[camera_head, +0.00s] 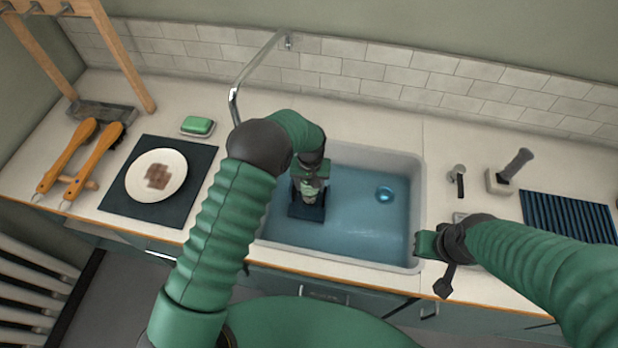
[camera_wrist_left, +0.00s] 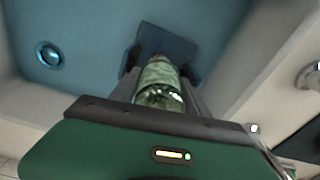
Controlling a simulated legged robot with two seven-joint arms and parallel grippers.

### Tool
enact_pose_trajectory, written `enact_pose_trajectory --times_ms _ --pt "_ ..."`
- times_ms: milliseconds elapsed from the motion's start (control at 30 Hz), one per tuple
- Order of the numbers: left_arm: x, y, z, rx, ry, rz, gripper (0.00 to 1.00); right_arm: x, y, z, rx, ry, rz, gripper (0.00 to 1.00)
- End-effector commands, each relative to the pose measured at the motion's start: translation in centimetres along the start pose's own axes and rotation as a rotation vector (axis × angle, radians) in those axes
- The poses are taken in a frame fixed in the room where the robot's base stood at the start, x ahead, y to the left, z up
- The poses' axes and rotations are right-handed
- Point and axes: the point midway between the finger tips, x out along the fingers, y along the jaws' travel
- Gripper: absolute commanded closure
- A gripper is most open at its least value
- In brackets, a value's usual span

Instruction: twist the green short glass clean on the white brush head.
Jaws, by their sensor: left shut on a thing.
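The green short glass (camera_wrist_left: 160,82) is between the fingers of my left gripper (camera_head: 312,182), which is shut on it over the left part of the sink. In the head view the glass (camera_head: 310,189) shows only in small part below the gripper. A dark blue brush base (camera_head: 306,212) stands in the sink under the glass; it also shows in the left wrist view (camera_wrist_left: 166,42). The white brush head is hidden, and I cannot tell how far the glass is over it. My right gripper (camera_head: 424,244) is by the sink's right front corner, away from the glass.
The sink (camera_head: 417,200) holds blue water, with a round drain (camera_head: 384,194) at right. A faucet (camera_head: 234,100) arches behind my left arm. A stained plate (camera_head: 172,160) lies on a dark mat (camera_head: 205,160) at left. A ribbed blue mat (camera_head: 568,216) lies at right.

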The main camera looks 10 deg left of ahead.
Motion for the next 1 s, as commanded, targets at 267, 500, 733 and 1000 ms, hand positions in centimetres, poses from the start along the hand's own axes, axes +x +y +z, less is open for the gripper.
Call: enact_pose_trajectory --times_ms 267,500,733,1000 --pt "0.1 0.0 0.0 0.076 0.001 0.004 0.98 0.0 0.0 0.0 0.0 0.0 0.0 1.0" --pt "-1.5 0.0 -0.1 0.074 0.002 0.004 0.98 -1.2 0.0 -0.3 0.0 0.0 0.0 1.0" --pt "-4.4 -0.1 -0.2 0.074 0.002 0.004 0.98 -3.2 0.0 -0.8 0.0 0.0 0.0 1.0" --pt "-7.7 -0.1 -0.4 0.073 0.002 0.003 0.98 -5.4 0.0 -1.3 0.0 0.0 0.0 1.0"
